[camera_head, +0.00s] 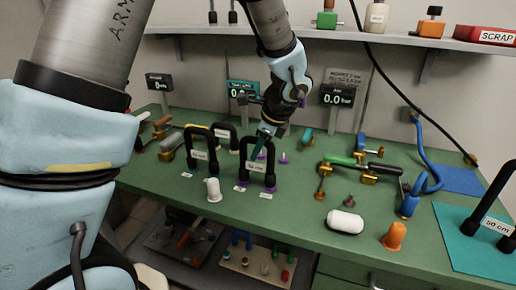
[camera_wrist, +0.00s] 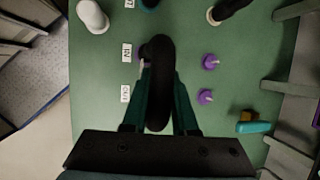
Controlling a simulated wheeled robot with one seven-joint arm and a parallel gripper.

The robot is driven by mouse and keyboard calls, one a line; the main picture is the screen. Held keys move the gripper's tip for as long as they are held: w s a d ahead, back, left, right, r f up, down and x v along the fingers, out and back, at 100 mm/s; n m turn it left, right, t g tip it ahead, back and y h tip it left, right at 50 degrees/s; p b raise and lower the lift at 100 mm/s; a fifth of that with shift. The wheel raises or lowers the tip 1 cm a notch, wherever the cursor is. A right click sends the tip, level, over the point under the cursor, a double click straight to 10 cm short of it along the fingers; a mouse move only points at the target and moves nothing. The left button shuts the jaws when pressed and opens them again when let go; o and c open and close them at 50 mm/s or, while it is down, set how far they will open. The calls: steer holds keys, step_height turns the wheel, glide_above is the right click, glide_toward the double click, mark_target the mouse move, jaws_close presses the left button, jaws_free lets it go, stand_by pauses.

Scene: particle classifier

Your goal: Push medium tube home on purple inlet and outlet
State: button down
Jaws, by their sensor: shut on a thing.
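A black U-shaped tube (camera_head: 257,167) with a white label stands upright over the purple inlet and outlet on the green bench. Purple shows at the foot of both legs (camera_head: 270,188). I cannot tell how far the ends sit on the ports. My gripper (camera_head: 262,142) reaches down from above and is shut on the top of this tube. In the wrist view the two dark green fingers of my gripper (camera_wrist: 159,88) lie on either side of the black tube (camera_wrist: 158,60). The tube hides most of the purple ports there.
Another black U-tube (camera_head: 199,150) stands close on the left. A white rounded post (camera_head: 213,190) stands in front. Small purple knobs (camera_wrist: 210,62) (camera_wrist: 205,97) stand beside the held tube. A white capsule (camera_head: 345,222) and an orange cone (camera_head: 394,237) are to the right.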

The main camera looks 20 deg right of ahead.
steer(key=shift+f, duration=0.2)
steer(key=c, duration=0.6)
jaws_free()
steer(key=shift+r, duration=0.1)
steer(key=v, duration=1)
steer(key=shift+s+d+r+b, duration=0.1)
steer(key=shift+s+r+b, duration=0.1)
steer(key=shift+r+b, duration=0.15)
